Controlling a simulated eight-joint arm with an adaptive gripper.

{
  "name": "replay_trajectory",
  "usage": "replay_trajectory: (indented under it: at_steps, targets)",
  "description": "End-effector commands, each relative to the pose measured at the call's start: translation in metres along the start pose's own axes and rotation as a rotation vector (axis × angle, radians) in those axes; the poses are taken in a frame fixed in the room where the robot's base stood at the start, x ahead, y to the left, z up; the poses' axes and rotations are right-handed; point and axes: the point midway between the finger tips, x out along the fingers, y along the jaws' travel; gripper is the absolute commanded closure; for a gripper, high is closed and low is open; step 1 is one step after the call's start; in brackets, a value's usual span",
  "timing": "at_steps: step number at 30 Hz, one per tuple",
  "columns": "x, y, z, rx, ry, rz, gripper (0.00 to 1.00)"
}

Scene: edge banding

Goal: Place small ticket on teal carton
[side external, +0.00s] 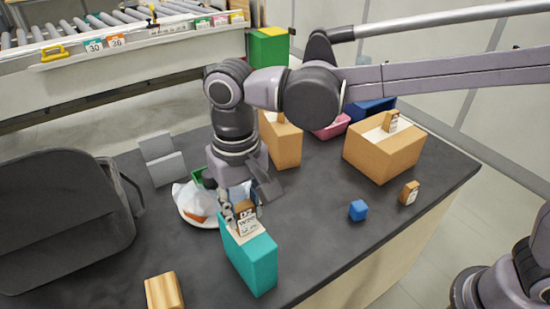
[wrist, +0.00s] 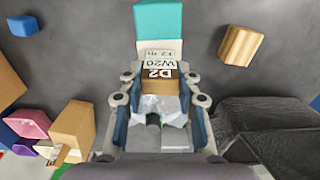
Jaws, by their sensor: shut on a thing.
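The teal carton (side external: 250,262) stands upright on the dark table in the side view, and its teal side shows at the top of the wrist view (wrist: 158,18). The small ticket (side external: 247,222) is a brown block with a printed face; "D2" and "W20" read on it in the wrist view (wrist: 158,74). My gripper (side external: 240,208) points down and is shut on the ticket, over the carton's top. In the wrist view my gripper (wrist: 160,90) has a finger on each side of it. I cannot tell whether the ticket touches the carton.
A plate (side external: 190,218) with a white bag lies close behind my gripper. A wooden block (side external: 164,291), a blue cube (side external: 358,210) and another small ticket (side external: 409,193) lie on the table. A cardboard box (side external: 375,155) stands right, a black bin (side external: 65,220) left.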

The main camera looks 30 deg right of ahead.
Motion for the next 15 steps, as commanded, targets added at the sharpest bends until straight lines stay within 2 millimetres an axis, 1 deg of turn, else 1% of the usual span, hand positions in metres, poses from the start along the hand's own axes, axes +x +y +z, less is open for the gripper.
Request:
replay_trajectory:
  at_steps: [4, 5, 6, 7, 15]
  targets:
    - [0.0034, 0.0, -0.0001, 0.0, 0.0, 0.0, 0.86]
    - [0.003, 0.0, -0.0001, 0.0, 0.0, 0.0, 0.58]
    - [0.0029, 0.0, -0.0001, 0.0, 0.0, 0.0, 0.47]
    - [0.0028, 0.0, -0.0001, 0.0, 0.0, 0.0, 0.44]
    - [0.0024, 0.0001, 0.0, 0.0, 0.0, 0.0, 0.44]
